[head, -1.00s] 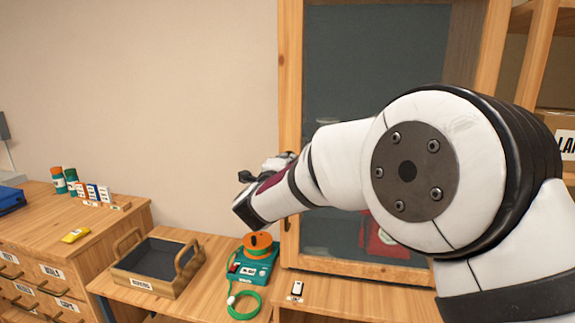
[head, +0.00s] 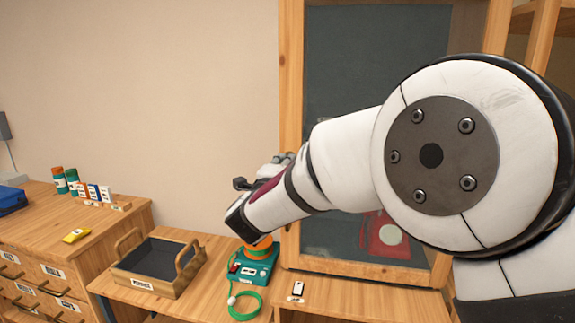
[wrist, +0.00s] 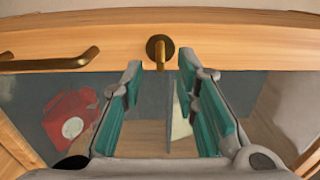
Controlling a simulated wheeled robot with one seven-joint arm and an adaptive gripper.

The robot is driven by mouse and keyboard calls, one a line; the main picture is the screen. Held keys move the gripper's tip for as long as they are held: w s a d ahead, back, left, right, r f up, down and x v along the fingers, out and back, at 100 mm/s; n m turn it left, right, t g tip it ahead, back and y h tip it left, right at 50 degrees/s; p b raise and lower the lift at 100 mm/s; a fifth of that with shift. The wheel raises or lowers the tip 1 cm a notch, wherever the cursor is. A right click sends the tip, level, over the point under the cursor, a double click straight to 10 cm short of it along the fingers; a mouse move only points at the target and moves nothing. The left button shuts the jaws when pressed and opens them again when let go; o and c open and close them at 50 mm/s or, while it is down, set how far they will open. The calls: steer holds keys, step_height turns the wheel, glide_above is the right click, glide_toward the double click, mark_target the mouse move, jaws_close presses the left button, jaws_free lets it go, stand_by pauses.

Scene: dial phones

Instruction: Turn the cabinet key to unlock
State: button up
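The cabinet key (wrist: 160,54) is brass and sits in a round brass lock plate on the wooden frame of the glass door. My gripper (wrist: 160,70) is open in the wrist view, its two teal-padded fingers on either side of the key's lower end. I see no clear contact, and I cannot tell how deep the fingers reach. The cabinet door (head: 291,120) shows in the head view, where my arm covers part of it. The key and fingertips cannot be made out there.
A brass handle (wrist: 50,62) is left of the key. A red phone (wrist: 70,118) stands behind the glass. A teal phone (head: 256,266) with a green cord and a handled wooden tray (head: 130,262) are on the low bench. Drawers (head: 40,270) stand at left.

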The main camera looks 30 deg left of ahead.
steer(key=v, duration=0.8)
steer(key=shift+s, duration=0.25)
steer(key=shift+d, duration=0.1)
